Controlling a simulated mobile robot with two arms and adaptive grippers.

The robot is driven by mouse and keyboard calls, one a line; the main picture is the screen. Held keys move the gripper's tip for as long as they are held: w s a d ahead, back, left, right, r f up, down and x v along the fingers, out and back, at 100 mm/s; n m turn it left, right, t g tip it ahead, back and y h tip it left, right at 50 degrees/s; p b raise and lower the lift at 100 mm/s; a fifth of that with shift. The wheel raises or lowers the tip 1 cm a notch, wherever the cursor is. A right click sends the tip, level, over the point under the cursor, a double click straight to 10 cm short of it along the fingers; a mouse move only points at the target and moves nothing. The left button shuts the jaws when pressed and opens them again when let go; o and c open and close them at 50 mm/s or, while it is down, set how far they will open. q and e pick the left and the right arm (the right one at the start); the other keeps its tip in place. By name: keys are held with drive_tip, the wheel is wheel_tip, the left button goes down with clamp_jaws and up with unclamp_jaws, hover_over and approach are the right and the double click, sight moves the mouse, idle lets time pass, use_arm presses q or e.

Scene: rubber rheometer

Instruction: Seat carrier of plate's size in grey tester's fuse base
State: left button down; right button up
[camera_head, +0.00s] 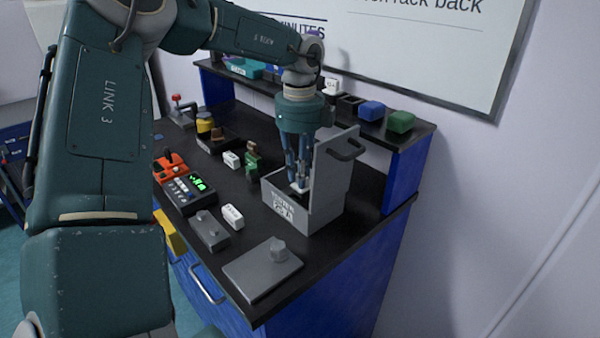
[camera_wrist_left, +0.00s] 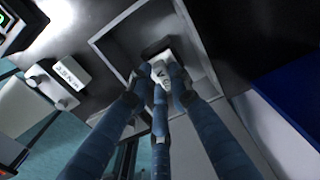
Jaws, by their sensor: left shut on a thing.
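The grey tester (camera_head: 322,209) is an open-topped box with its lid raised at the back and a white printed plate (camera_head: 283,206) on its front. The plate's print is too small to read surely. My left gripper (camera_head: 299,187) reaches down into the box, shut on a white carrier (camera_wrist_left: 161,62). In the left wrist view the carrier is between the fingers, over or at a dark fuse base (camera_wrist_left: 157,46) inside the tester (camera_wrist_left: 117,58). The fingers partly hide both, and I cannot tell whether the carrier is seated. My right gripper is not in view.
White carriers lie on the black bench (camera_head: 255,245): one (camera_head: 232,216) left of the tester, another (camera_head: 231,160) farther back. A grey plate with a knob (camera_head: 262,270) is in front. A shelf with blue (camera_head: 371,110) and green (camera_head: 400,121) blocks stands behind.

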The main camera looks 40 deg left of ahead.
use_arm(q)
drive_tip(key=shift+f, duration=0.1)
drive_tip(key=shift+f+b, duration=1.2)
drive_tip(key=shift+f, duration=0.1)
drive_tip(key=c, duration=1.5)
unclamp_jaws()
drive_tip(key=shift+r, duration=0.1)
drive_tip(key=shift+r+p, duration=1.45)
drive_tip(key=shift+r, duration=1.05)
